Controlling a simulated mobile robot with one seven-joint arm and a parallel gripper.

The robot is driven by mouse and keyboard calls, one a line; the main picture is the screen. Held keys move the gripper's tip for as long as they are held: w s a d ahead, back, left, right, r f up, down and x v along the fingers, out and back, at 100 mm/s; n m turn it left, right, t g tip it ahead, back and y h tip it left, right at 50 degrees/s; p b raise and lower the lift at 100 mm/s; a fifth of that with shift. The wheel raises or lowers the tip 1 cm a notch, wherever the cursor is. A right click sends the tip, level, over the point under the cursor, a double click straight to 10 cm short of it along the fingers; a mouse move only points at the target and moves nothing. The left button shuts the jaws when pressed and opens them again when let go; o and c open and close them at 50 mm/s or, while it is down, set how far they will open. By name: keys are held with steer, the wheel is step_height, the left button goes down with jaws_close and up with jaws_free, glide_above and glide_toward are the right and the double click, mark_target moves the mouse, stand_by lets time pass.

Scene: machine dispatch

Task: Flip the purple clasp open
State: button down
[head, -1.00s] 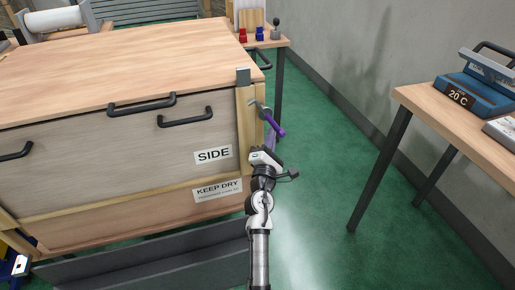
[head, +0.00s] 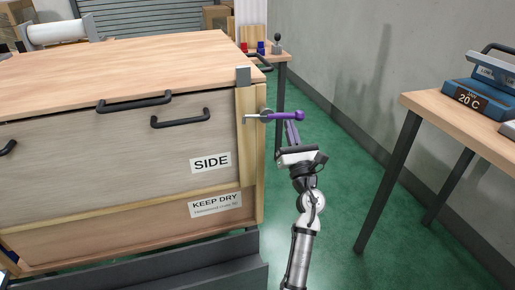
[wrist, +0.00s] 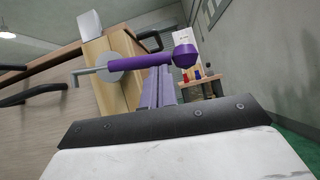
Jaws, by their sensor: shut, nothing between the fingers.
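The purple clasp (head: 284,116) is on the wooden corner post of the big crate. Its lever lies about level, pointing right from a round grey pivot to a purple knob, with a thin grey hook on the left. The wrist view shows the clasp lever (wrist: 146,61) close ahead, its knob at the right. My gripper (head: 290,124) is just below the lever, its slim purplish fingers shut and empty. In the wrist view the fingertips of my gripper (wrist: 156,71) reach the lever's underside; whether they touch cannot be told.
The crate (head: 120,170) fills the left, with black handles and a lid. A table (head: 440,110) with a blue device (head: 484,100) stands at the right. A small table (head: 277,55) with red and blue items stands behind. Green floor between is clear.

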steer(key=shift+d+r, duration=0.15)
steer(key=shift+r, duration=0.25)
steer(key=shift+w+r, duration=0.1)
stand_by(0.4)
steer(key=b+v, duration=0.1)
steer(key=v, duration=0.6)
steer(key=shift+s+b, duration=0.25)
steer(key=shift+b, duration=0.15)
steer(key=shift+d, duration=0.1)
